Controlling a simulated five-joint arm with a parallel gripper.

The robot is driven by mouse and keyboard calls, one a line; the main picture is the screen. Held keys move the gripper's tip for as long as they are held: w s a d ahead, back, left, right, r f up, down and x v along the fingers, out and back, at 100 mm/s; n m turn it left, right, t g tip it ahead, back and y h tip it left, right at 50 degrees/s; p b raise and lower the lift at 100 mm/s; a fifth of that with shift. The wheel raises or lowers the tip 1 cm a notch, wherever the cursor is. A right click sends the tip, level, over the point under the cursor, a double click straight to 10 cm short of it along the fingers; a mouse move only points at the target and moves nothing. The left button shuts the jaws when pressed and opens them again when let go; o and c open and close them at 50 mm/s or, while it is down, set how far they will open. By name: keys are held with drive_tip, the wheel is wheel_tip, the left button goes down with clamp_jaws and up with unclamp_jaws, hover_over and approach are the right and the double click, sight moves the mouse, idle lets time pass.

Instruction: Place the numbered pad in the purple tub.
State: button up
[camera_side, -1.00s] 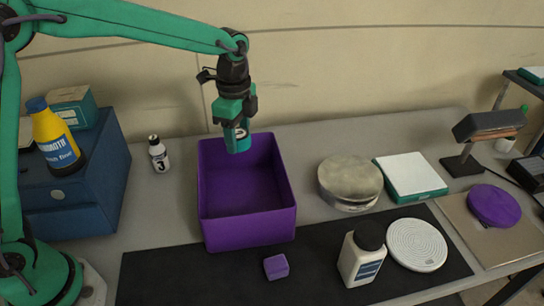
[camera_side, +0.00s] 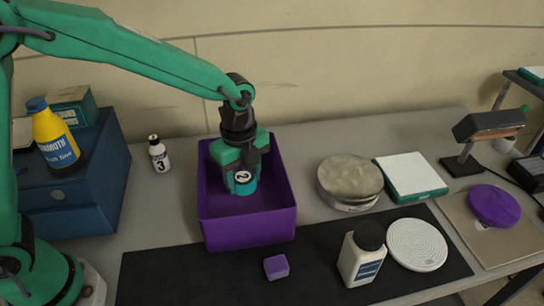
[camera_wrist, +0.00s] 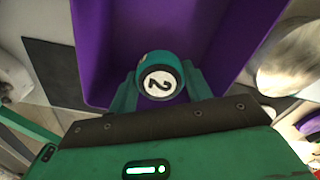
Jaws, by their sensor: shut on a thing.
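The numbered pad is a small teal cylinder (camera_side: 243,187) with a white disc marked 2. My gripper (camera_side: 241,176) is shut on it and holds it inside the purple tub (camera_side: 249,229), below the rim level. In the wrist view the pad (camera_wrist: 160,82) sits between my teal fingers (camera_wrist: 160,92), with the purple tub (camera_wrist: 110,40) around and beneath it. I cannot tell whether the pad touches the tub floor.
A white bottle marked 3 (camera_side: 158,154) stands left of the tub. A small purple block (camera_side: 276,267) lies in front on the black mat (camera_side: 190,279). A white bottle with a black cap (camera_side: 361,258) and a round metal tin (camera_side: 349,183) stand to the right.

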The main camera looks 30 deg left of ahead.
drive_tip(key=shift+f, duration=0.1)
drive_tip(key=shift+f, duration=4.9)
drive_tip(key=shift+f, duration=0.1)
drive_tip(key=o, duration=0.9)
drive_tip(key=shift+o, duration=0.2)
wheel_tip(320, 180, up, 12)
drive_tip(key=shift+r, duration=0.1)
drive_tip(key=shift+a+r, duration=0.1)
